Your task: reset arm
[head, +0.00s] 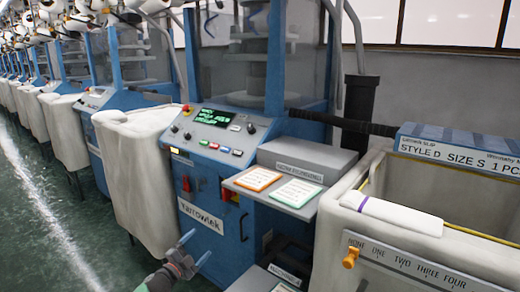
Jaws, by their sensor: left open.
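My left gripper (196,249) is low in the middle of the head view, in front of the blue knitting machine (205,215) marked "Yarrowick". Its two fingers are spread apart with nothing between them. It looks apart from the machine's front, though the exact gap is hard to tell. Part of my left arm comes in from the bottom edge. My right gripper is not in view.
A control panel (215,118) with a lit screen tops the machine. A shelf (232,184) holds an orange-edged card (258,179) and a green-edged card (293,192). A pale fabric bin (140,180) stands left; a large bin (335,235) stands right. Green floor (60,245) is clear at left.

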